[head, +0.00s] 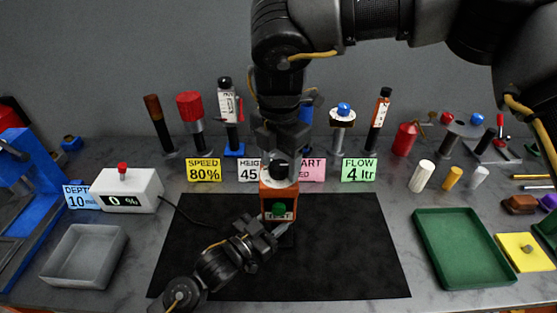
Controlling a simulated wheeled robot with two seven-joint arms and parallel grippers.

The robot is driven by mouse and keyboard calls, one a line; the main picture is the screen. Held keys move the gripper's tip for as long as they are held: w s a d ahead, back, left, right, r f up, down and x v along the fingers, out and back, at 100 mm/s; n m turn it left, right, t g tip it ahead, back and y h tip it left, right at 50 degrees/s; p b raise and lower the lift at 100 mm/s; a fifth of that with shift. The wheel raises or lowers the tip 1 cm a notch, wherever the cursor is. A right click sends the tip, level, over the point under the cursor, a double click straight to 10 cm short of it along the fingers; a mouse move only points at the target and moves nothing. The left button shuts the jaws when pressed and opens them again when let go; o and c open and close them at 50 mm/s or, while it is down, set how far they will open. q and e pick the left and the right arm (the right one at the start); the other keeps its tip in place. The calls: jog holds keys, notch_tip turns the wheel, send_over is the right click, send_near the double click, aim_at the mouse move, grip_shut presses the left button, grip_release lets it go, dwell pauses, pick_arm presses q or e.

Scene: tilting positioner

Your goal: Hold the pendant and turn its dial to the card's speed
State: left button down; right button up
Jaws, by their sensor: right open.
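The pendant (278,196) is an orange box with a dark dial (280,169) on its pale top and a green button on its front. It stands upright above the black mat (340,255). My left gripper (276,234) comes from the lower left and appears shut on the pendant's lower end; its far finger is partly hidden. My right gripper (280,152) points down, open, just above the dial and partly hides it. I cannot tell whether it touches the dial. The yellow speed card (204,170) reads 80%. The white box (127,190) with a red knob shows 0 %.
A black cable (184,213) runs from the white box toward the pendant. Several cards and upright tools stand behind the mat. A grey tray (85,257) is left, a green tray (463,249) right. The mat's right half is clear.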

jog(key=c, duration=1)
